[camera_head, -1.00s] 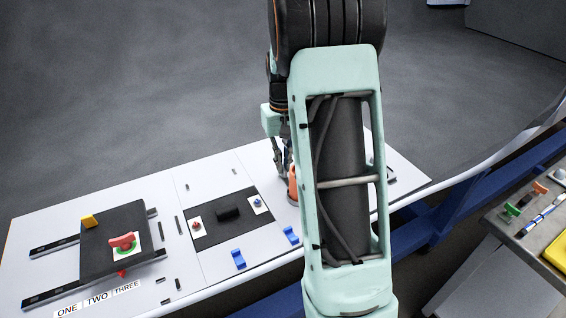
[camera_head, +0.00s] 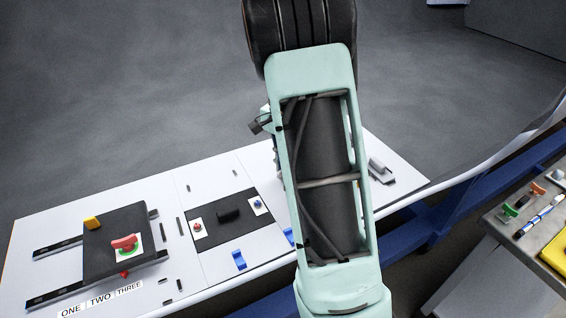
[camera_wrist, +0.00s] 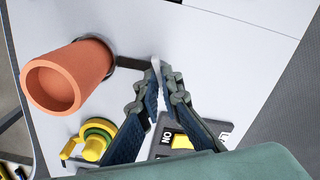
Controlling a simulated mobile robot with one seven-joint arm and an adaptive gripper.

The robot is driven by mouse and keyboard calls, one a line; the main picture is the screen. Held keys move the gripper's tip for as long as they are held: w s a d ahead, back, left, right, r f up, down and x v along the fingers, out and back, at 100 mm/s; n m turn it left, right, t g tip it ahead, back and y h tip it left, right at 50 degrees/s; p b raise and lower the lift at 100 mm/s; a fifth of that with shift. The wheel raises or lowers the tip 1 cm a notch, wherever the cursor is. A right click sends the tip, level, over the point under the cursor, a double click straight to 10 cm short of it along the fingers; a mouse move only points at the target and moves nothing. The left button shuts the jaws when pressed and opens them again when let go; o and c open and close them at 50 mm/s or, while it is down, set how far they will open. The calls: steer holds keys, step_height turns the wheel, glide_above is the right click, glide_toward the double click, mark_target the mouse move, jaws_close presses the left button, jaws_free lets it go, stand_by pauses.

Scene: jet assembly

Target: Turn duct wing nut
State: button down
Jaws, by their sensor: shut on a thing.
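In the wrist view, an orange duct (camera_wrist: 68,76) stands at the left on the white panel, open end towards the camera. A dark grey clamp band (camera_wrist: 128,63) runs from its side towards my fingertips. My gripper (camera_wrist: 163,72) is closed at the tips around a small grey metal piece (camera_wrist: 155,65), which appears to be the wing nut at the end of the band. The fingers cover part of it, so its exact turn angle is hard to tell. In the head view, my arm hides the gripper, duct and nut.
In the wrist view, a yellow knob with a green ring (camera_wrist: 95,145) and a black switch plate (camera_wrist: 220,127) lie near my fingers. The head view shows a red handle (camera_head: 125,243), a blue clip (camera_head: 239,260) and a side bench with tools (camera_head: 520,212).

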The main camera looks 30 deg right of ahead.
steer(key=m, duration=0.3)
steer(key=m+p, duration=0.1)
steer(key=m, duration=0.1)
steer(key=shift+w+r, duration=0.25)
steer(key=shift+r, duration=0.05)
steer(key=shift+m, duration=0.3)
steer(key=c, duration=2.2)
jaws_free()
steer(key=shift+c, duration=0.2)
steer(key=shift+o, duration=0.6)
steer(key=shift+s+f, duration=0.15)
steer(key=shift+f, duration=0.05)
steer(key=shift+r, duration=0.1)
step_height(320, 180, up, 12)
